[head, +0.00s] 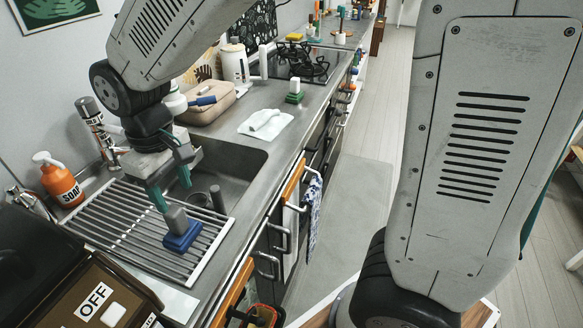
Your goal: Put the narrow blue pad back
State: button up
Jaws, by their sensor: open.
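The narrow blue pad (184,240) has a blue base and an upright grey block handle. It rests on the slatted metal drying rack (120,238), near the rack's right side. My gripper (173,194) points down over the rack and sink edge, with its two teal fingertips apart and nothing between them. In the picture the fingertips are just above and left of the pad's handle; whether one touches it I cannot tell.
A dark box marked OFF (92,298) is at the front left.

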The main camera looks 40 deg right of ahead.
jog(key=s+d+r+m, duration=0.3)
jog(key=s+d+r, duration=0.1)
jog(key=s+d, duration=0.5)
jog(key=s+d+r+m+t, duration=0.1)
jog(key=s+d+r+m, duration=0.2)
jog(key=s+d, duration=0.6)
jog(key=shift+s+d+r+m, duration=0.35)
jog(key=shift+d+r, duration=0.15)
jog(key=shift+d, duration=0.3)
